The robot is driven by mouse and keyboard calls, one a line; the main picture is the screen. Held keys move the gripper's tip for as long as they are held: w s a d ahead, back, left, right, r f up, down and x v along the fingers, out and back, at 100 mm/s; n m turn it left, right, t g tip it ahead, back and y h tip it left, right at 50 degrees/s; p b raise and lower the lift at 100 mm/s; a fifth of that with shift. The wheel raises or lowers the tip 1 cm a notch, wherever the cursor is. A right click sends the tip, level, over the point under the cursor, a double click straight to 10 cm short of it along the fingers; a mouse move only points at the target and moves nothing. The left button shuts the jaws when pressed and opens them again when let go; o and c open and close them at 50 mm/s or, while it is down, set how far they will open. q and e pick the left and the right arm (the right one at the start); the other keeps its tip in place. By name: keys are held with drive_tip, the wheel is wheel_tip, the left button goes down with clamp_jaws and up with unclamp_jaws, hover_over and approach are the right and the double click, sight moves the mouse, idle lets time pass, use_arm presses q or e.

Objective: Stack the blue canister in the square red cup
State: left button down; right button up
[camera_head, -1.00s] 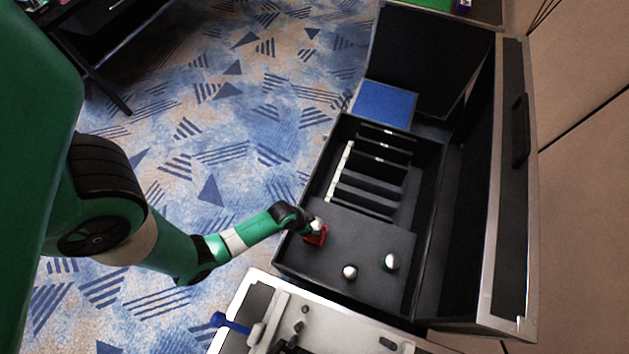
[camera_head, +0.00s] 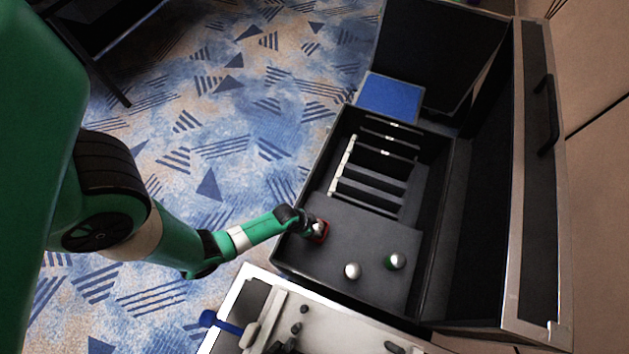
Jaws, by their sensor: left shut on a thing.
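My left gripper (camera_head: 308,224) is at the left side of the black case, shut on a small silver-topped canister (camera_head: 318,228), taken to be the blue canister. Its body is hidden, so no blue shows. The square red cup (camera_head: 325,236) stands on the dark panel in the case, right at the gripper. Its red rim shows around the right and lower sides of the silver top. From this angle I cannot tell how deep the canister sits in the cup, or whether they touch. My right gripper is not in view.
A silver-topped canister (camera_head: 352,271) and a green one with a silver top (camera_head: 396,261) stand on the panel to the right. Slotted dividers (camera_head: 375,180) lie behind. The case's raised lid (camera_head: 535,180) is at the right. A light-coloured unit (camera_head: 320,335) is in front.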

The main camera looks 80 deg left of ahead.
use_arm(q)
drive_tip(key=shift+c, duration=0.2)
unclamp_jaws()
drive_tip(key=shift+f, duration=0.15)
drive_tip(key=a+p+v, duration=0.1)
drive_tip(key=p+v, duration=0.7)
drive_tip(key=v, duration=0.4)
drive_tip(key=shift+d+r, duration=0.35)
drive_tip(key=shift+d, duration=0.2)
